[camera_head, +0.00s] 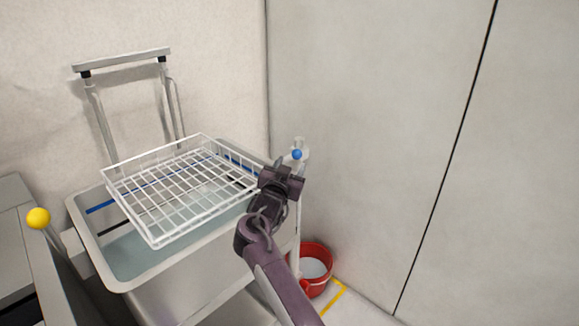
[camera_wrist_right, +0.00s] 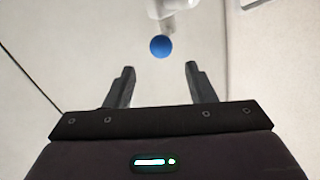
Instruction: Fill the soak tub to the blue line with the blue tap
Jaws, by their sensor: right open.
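The grey soak tub (camera_head: 75,215) stands at the left with pale water (camera_head: 135,258) in it. A blue line (camera_head: 100,207) runs along its inner wall, and the water surface lies below it. The blue tap's round knob (camera_head: 297,154) sits on a white fitting at the tub's far right corner; it also shows in the right wrist view (camera_wrist_right: 160,46). My right gripper (camera_head: 287,170) is open and empty, close to the knob. In the right wrist view (camera_wrist_right: 160,72) the knob appears just beyond the fingertips, between them. My left gripper is out of view.
A red bucket (camera_head: 325,255) stands on the floor by yellow tape (camera_head: 338,296). A yellow ball knob (camera_head: 38,218) is at the left. A wall closes off the right.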

